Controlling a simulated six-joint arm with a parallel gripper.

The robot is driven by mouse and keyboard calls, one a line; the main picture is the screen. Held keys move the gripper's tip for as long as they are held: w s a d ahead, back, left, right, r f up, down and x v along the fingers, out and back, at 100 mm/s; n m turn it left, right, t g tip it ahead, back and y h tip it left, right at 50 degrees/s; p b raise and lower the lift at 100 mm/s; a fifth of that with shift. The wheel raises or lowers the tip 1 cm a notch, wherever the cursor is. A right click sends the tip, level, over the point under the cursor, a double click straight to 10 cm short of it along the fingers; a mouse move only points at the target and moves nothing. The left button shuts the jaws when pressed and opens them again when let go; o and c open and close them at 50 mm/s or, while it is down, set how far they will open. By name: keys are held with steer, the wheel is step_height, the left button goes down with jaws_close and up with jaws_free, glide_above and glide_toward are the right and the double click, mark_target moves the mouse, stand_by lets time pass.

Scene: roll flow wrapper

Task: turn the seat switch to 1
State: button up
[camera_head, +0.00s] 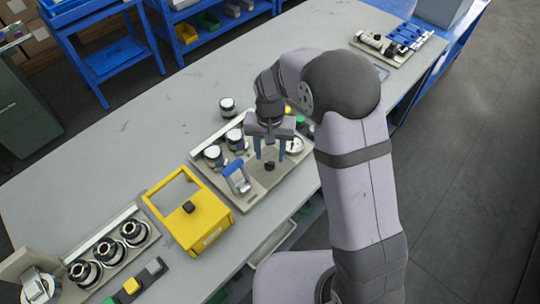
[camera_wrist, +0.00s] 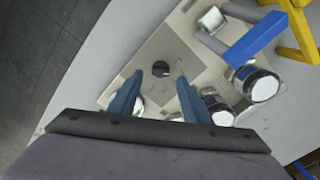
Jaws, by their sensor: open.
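A small black knob (camera_head: 270,166), which looks like the seat switch, stands on a beige base plate (camera_head: 262,190). The knob also shows in the wrist view (camera_wrist: 161,68), with bare plate around it. Its pointer direction and any number marks are too small to read. My gripper (camera_head: 270,156) points down above the knob with its two blue fingers apart. In the wrist view, the open gripper (camera_wrist: 160,82) has one finger on each side of the knob's line, with nothing between them. I cannot tell the exact height of the fingertips above the plate.
A blue-handled lever (camera_head: 234,167) stands left of the knob on the same plate. Several silver-topped round parts (camera_head: 214,155) stand behind it. A yellow frame (camera_head: 200,222) with a black knob sits to the left. The table behind is largely clear.

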mark_target(270, 164)
steer(key=shift+f, duration=1.45)
steer(key=c, duration=1.1)
steer(key=shift+o, duration=0.3)
steer(key=shift+n, duration=0.3)
steer(key=shift+a+n+p, duration=0.15)
steer(key=shift+n+p, duration=0.25)
steer(key=shift+n, duration=2.8)
steer(key=o, duration=1)
